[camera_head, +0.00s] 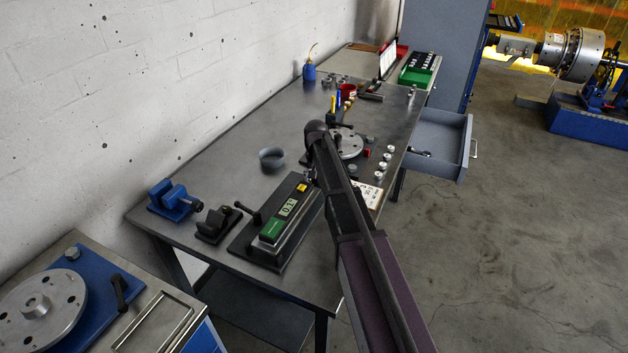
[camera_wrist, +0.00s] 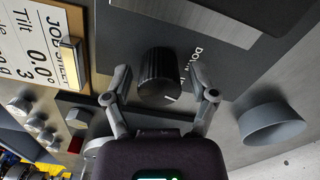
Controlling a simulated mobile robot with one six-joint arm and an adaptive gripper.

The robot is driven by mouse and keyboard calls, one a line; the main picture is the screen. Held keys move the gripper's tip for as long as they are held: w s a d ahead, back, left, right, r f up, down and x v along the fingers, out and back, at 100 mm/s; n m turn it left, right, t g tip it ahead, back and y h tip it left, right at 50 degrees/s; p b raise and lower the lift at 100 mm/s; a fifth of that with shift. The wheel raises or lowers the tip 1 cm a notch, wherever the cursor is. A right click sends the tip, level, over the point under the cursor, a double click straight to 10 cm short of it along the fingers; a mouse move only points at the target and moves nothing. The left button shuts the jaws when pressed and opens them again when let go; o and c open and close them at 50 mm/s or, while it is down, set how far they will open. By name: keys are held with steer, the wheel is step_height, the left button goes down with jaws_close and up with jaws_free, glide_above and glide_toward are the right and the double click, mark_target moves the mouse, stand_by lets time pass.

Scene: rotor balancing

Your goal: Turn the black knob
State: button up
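The black knob (camera_wrist: 158,76) is a ridged round knob with a white pointer line on its near face. It sits on a dark panel (camera_wrist: 225,62) with partly readable white lettering beside it. My gripper (camera_wrist: 161,74) is open, with one finger on each side of the knob and a small gap visible on both sides. In the head view, my arm hides the knob and the gripper's fingers. A dark instrument with a green display (camera_head: 286,210) stands on the bench (camera_head: 225,142) left of my arm.
A grey cup (camera_wrist: 272,124) stands right of the gripper in the wrist view. A job sheet (camera_wrist: 38,45), metal weights (camera_wrist: 20,103) and a red block (camera_wrist: 76,146) lie to the left. A blue vise (camera_head: 172,198) and an open drawer (camera_head: 436,145) show in the head view.

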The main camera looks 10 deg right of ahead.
jaws_close()
steer(key=shift+n, duration=0.3)
steer(key=shift+n, duration=0.7)
steer(key=shift+o, duration=1.9)
jaws_free()
steer(key=shift+r, duration=0.1)
